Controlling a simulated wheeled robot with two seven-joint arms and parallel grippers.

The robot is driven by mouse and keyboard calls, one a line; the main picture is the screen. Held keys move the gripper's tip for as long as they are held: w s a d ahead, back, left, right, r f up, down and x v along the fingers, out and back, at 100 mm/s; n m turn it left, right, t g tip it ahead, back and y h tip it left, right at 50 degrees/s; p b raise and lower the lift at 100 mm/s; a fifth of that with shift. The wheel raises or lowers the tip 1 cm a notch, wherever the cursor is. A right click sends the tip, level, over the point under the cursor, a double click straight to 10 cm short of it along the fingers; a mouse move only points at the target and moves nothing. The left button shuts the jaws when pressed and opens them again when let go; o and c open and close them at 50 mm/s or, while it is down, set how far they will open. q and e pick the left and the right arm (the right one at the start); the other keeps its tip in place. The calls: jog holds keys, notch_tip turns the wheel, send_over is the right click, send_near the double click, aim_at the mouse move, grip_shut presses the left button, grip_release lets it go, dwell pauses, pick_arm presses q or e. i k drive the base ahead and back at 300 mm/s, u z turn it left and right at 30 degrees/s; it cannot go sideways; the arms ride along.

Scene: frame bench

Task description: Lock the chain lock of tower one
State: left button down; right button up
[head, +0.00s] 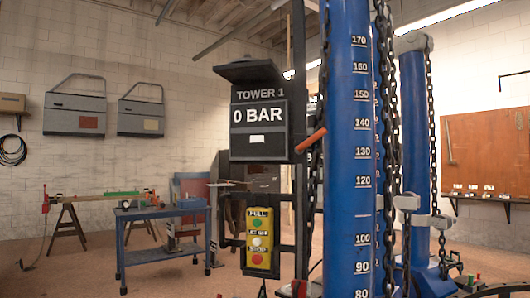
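Tower one is a tall blue column (345,215) with a white number scale, right of centre. A dark panel (258,125) on its left reads "TOWER 1" and "0 BAR". An orange-red lever (311,140) sticks out at the panel's right side, sloping up to the right. Dark chains hang along the column, one on its left (325,60) and one on its right (390,100). I cannot tell which part is the chain lock or whether it is locked. Neither of my grippers is in view.
A yellow control box (260,243) with green, white and red buttons hangs below the panel. A second blue tower (414,130) stands behind on the right. A blue workbench (160,215) stands at the left. Bare floor (80,270) shows at the lower left.

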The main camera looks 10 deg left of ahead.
aim_at(299, 149)
jog(key=u, duration=0.2)
jog(key=i, duration=0.95)
jog(key=z, duration=0.9)
jog(key=i, duration=0.5)
jog(key=z, duration=0.55)
